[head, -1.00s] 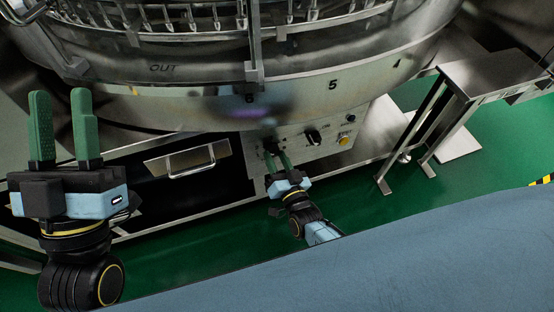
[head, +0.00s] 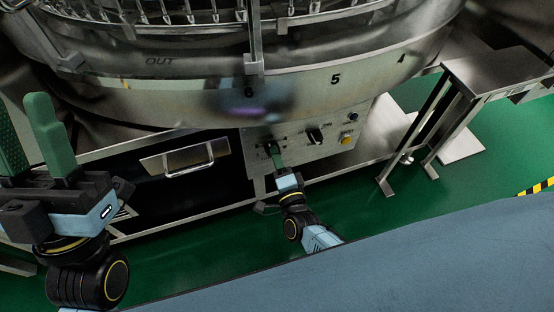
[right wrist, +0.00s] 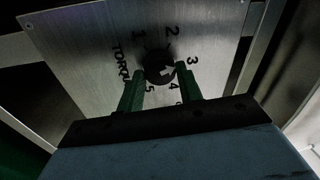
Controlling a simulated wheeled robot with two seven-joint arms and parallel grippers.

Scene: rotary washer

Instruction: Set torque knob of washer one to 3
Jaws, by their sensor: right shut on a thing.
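The washer's control panel (head: 298,145) is a bright metal plate low on the machine. Its dark torque knob (right wrist: 158,66) shows in the right wrist view, ringed by numbers and beside the word TORQUE. The knob's white mark points to the right, towards the 3 (right wrist: 193,61). My right gripper (right wrist: 160,76) has its green fingers on both sides of the knob and is shut on it. In the head view the right gripper (head: 273,150) hides most of that knob. My left gripper (head: 22,98) is open and empty at the far left, its fingers well apart.
Another black knob (head: 316,136) and a yellow button (head: 347,140) sit right of the torque knob. A drawer handle (head: 190,160) is to its left. The round washer drum (head: 300,98) overhangs the panel. A metal stand (head: 495,75) is at the right; green floor lies open below.

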